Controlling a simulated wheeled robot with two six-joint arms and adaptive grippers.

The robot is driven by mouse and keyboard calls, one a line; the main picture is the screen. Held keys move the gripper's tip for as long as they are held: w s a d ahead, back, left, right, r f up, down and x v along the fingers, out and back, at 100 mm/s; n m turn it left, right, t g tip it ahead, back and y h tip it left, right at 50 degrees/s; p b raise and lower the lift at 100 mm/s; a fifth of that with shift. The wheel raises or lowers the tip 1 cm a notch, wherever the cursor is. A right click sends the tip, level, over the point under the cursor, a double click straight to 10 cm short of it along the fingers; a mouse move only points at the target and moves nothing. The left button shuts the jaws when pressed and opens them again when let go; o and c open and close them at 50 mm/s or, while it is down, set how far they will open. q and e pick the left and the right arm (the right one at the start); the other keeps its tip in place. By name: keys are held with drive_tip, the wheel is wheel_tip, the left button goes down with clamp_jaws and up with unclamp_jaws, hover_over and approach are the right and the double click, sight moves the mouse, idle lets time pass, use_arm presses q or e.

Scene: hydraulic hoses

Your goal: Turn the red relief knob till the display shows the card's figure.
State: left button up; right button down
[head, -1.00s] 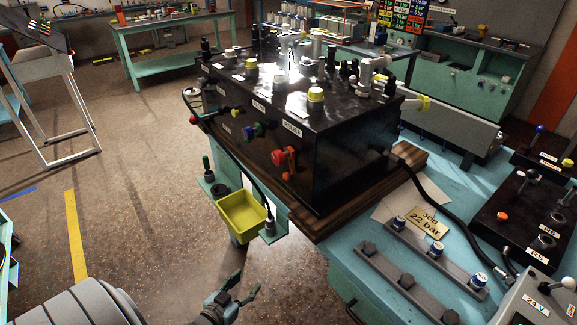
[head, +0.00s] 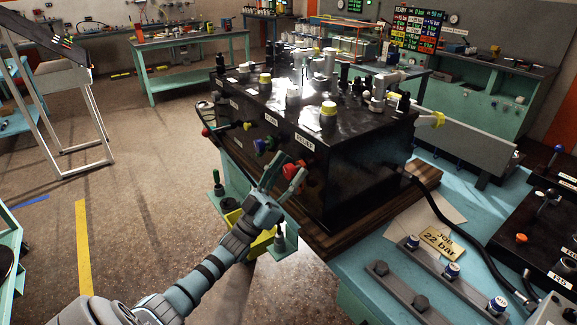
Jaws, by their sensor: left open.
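The red relief knob (head: 313,181) is on the front face of the black hydraulic block (head: 365,160), below a label reading RELIEF. It is partly hidden by my left gripper (head: 287,172). That gripper is open, its two fingers pointing at the knob from the front; I cannot tell whether they touch it. The card (head: 442,241) reads "JOB 22 bar" and lies on the turquoise bench at right. My right gripper is out of view.
A yellow bin (head: 262,244) hangs below, partly behind my left arm. A black hose (head: 450,222) runs from the block past the card.

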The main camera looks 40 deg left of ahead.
use_arm(q)
drive_tip(key=shift+c, duration=0.2)
drive_tip(key=shift+a, duration=0.1)
drive_tip(key=c, duration=1.1)
drive_tip(key=shift+c, duration=0.2)
drive_tip(key=shift+f+m+h+b, duration=0.1)
drive_tip(key=shift+m+h+b, duration=0.55)
drive_tip(key=shift+m+h, duration=0.05)
drive_tip(key=m+g+h+b, duration=0.3)
drive_tip(key=m, duration=0.2)
drive_tip(key=m+g+h+b, duration=0.3)
drive_tip(key=m+g+b, duration=0.1)
drive_tip(key=m, duration=0.1)
drive_tip(key=m+g+h+b, duration=0.3)
drive_tip(key=m+b, duration=0.1)
drive_tip(key=m, duration=0.2)
drive_tip(key=shift+d+f+g+h, duration=0.1)
drive_tip(key=shift+d+g+h, duration=0.1)
drive_tip(key=shift+g+h, duration=0.1)
drive_tip(key=shift+m+g+b, duration=0.4)
drive_tip(key=shift+m+g, duration=0.3)
drive_tip(key=shift+m, duration=0.3)
drive_tip(key=shift+m+g, duration=1.1)
drive_tip(key=shift+m, duration=0.2)
drive_tip(key=shift+b, duration=0.3)
